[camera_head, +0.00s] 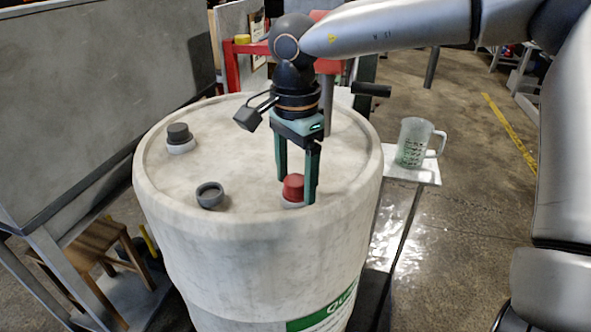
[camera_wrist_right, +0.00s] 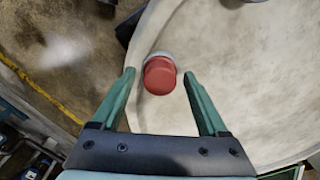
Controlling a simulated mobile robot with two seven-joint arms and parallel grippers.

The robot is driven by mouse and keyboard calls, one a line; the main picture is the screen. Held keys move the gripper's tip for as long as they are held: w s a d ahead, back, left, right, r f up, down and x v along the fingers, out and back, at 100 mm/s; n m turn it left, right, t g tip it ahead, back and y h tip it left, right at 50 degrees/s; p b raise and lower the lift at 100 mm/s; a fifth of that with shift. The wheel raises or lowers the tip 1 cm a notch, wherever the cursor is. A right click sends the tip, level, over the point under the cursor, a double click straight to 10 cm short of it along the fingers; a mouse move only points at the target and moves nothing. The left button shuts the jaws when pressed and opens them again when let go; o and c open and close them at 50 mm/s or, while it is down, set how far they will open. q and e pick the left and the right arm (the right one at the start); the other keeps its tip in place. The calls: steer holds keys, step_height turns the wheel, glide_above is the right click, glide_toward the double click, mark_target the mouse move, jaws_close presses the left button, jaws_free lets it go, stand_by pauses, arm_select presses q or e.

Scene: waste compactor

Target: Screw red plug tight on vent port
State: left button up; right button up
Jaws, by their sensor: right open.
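The red plug (camera_head: 293,187) sits on the pale vent port (camera_head: 291,204) near the front right rim of the white drum (camera_head: 250,225). In the right wrist view the red plug (camera_wrist_right: 159,76) lies ahead of and between the fingertips, with a bit of the pale port collar (camera_wrist_right: 160,55) showing behind it. My right gripper (camera_head: 296,190) is open and points down at the plug, one finger to each side, with gaps between fingers and plug in the wrist view (camera_wrist_right: 160,85). Whether the plug is fully seated cannot be told. My left gripper is not in view.
A clear measuring jug (camera_head: 413,143) stands on a small white shelf (camera_head: 425,176) right of the drum. A grey panel (camera_head: 95,80) rises at left.

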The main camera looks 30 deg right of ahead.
steer(key=n+p, duration=0.1)
steer(key=n, duration=0.3)
steer(key=shift+r+n, duration=0.1)
steer(key=shift+n, duration=0.2)
steer(key=shift+n+p, duration=0.35)
steer(key=shift+n, duration=0.25)
steer(key=n+p, duration=0.1)
steer(key=n, duration=0.2)
steer(key=shift+n, duration=1.1)
